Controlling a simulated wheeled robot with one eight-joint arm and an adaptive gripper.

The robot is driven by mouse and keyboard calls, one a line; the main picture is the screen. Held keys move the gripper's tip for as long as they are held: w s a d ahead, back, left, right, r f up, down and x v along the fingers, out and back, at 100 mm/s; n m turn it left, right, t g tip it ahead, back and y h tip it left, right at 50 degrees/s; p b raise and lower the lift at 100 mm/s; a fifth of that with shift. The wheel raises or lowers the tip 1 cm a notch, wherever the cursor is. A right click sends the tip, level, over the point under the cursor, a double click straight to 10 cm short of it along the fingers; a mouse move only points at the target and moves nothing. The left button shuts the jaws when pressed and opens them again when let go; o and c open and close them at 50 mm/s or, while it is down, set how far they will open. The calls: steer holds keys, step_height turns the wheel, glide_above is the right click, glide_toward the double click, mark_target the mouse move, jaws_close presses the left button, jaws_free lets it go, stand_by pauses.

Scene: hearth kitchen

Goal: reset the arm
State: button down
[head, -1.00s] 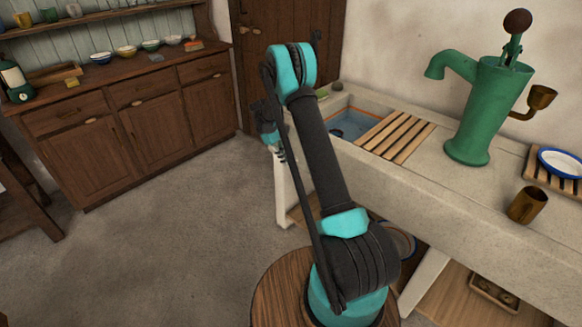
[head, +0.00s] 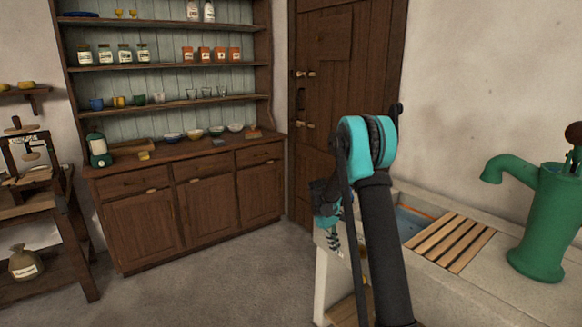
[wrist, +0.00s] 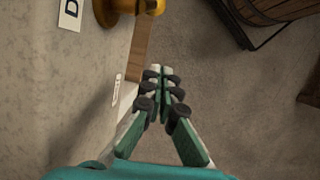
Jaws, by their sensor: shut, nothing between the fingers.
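My gripper (wrist: 163,75) shows in the wrist view with its green fingers together at the tips, shut and empty, above bare floor. In the head view my arm stands folded beside the stone sink, and the gripper (head: 333,240) hangs down on the left side of the arm, partly hidden by it. It is in front of the sink's near left end and touches nothing that I can make out.
The stone sink counter (head: 455,292) with a wooden drain rack (head: 448,240) and a green pump (head: 540,220) is to the right. A wooden dresser (head: 150,225) stands at the back left, beside a door (head: 345,80). The floor (head: 225,285) between is clear.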

steer(key=s+d+r+m+t+y, duration=0.15)
steer(key=s+r, duration=0.25)
steer(key=s, duration=0.4)
steer(key=s+r+m+t, duration=0.2)
steer(key=s+r, duration=0.3)
steer(key=s, duration=0.3)
steer(key=s+f+m+t+y, duration=0.1)
steer(key=s+f+m+t, duration=0.1)
steer(key=s, duration=1.5)
steer(key=shift+m+t+y, duration=0.35)
steer(key=shift+m, duration=0.5)
